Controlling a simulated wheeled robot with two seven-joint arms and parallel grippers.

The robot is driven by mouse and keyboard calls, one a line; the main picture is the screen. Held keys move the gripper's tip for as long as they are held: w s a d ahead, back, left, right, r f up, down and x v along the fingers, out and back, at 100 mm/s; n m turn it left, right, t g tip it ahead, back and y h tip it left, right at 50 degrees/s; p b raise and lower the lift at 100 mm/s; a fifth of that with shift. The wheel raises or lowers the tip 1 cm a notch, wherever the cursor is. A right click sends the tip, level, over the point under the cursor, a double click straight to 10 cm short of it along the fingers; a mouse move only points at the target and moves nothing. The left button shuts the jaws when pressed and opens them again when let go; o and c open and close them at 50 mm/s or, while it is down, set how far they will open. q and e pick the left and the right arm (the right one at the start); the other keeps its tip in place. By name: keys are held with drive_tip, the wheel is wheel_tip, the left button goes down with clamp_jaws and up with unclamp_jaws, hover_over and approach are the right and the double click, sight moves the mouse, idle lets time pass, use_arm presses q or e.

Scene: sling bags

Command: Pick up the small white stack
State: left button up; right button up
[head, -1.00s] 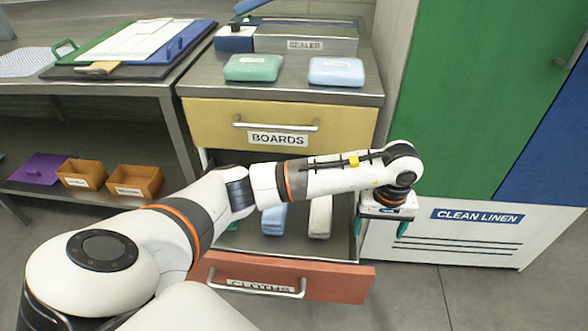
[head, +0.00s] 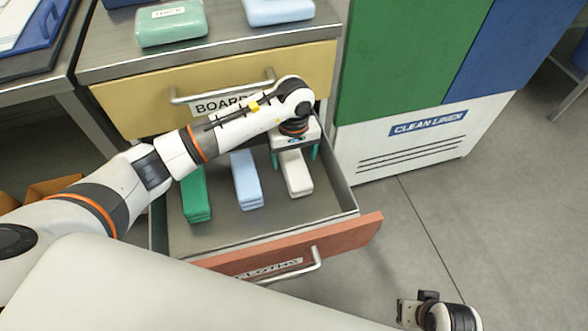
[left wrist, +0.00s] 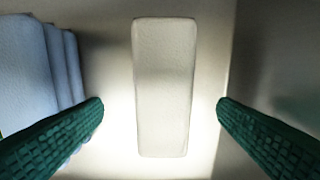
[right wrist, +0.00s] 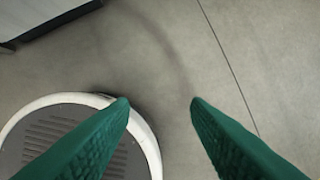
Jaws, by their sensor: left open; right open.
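The small white stack (head: 297,175) lies in the open lower drawer (head: 240,225), on the right side of its floor. It also shows in the left wrist view (left wrist: 164,90), lengthwise between the two fingers and touching neither. My left gripper (head: 295,160) is open and empty above the stack's far end, fingers pointing down. In the left wrist view its green fingers (left wrist: 160,108) stand left and right of the stack. My right gripper (right wrist: 160,102) is open and empty over the bare floor, away from the drawer.
A taller light blue stack (head: 246,180) lies left of the white one, close to my left finger in the left wrist view. A green stack (head: 196,195) lies farther left. The drawer's right wall (head: 335,175) is close beside the white stack. The yellow drawer (head: 215,85) above is shut.

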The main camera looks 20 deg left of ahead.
sight(295, 165)
use_arm(q)
wheel_tip(295, 165, down, 5)
drive_tip(key=shift+w+d+f+b, duration=0.1)
drive_tip(key=shift+b, duration=0.35)
use_arm(e)
drive_tip(key=v, duration=0.3)
drive_tip(key=shift+r, duration=0.25)
use_arm(q)
drive_tip(key=shift+c, duration=0.3)
use_arm(e)
drive_tip(key=shift+w, duration=0.1)
use_arm(q)
drive_tip(key=c, duration=1.1)
